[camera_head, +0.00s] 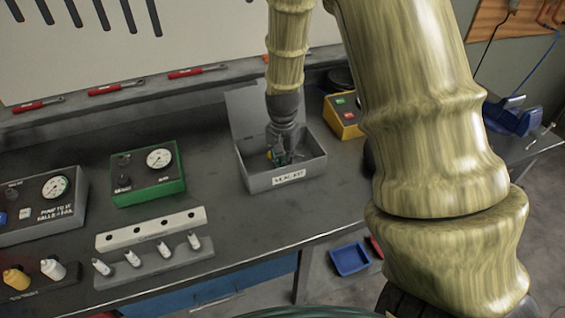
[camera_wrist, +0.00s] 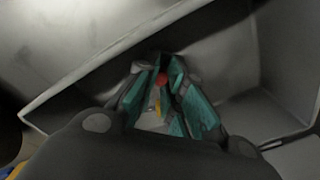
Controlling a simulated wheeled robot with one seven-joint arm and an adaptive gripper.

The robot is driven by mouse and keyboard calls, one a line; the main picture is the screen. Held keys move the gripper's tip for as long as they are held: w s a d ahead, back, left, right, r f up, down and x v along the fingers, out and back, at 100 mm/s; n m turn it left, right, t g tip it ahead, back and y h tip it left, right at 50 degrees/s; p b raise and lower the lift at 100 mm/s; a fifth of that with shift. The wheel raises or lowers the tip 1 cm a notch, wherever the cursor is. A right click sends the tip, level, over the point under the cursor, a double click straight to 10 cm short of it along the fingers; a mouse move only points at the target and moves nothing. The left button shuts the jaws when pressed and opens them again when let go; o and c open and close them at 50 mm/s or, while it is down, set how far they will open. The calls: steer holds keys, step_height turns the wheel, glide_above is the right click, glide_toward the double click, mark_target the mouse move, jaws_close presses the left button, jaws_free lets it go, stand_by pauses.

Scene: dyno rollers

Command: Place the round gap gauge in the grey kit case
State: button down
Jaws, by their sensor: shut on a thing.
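The grey kit case (camera_head: 257,182) stands open on the bench, its lid (camera_head: 250,112) tilted up at the back and a label on its front. My gripper (camera_head: 281,158) points down inside the case, between its walls. In the wrist view, its teal fingers (camera_wrist: 168,100) are closed together, with the case wall (camera_wrist: 90,75) around them. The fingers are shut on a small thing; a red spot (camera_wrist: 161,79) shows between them. I take it to be the round gap gauge, but the fingers hide most of it. I cannot tell whether it touches the case floor.
A green gauge box (camera_head: 148,185) and a grey gauge box (camera_head: 45,205) stand to the left. A rack of white plugs (camera_head: 155,262) lies near the front edge. A yellow button box (camera_head: 345,118) stands behind the case to the right. Bare bench lies between the green box and case.

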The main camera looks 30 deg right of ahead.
steer(key=shift+s+f, duration=0.15)
steer(key=shift+f, duration=0.15)
steer(key=shift+f, duration=0.1)
steer(key=c, duration=1.5)
jaws_free()
steer(key=shift+r+b, duration=1.3)
steer(key=shift+r, duration=4.8)
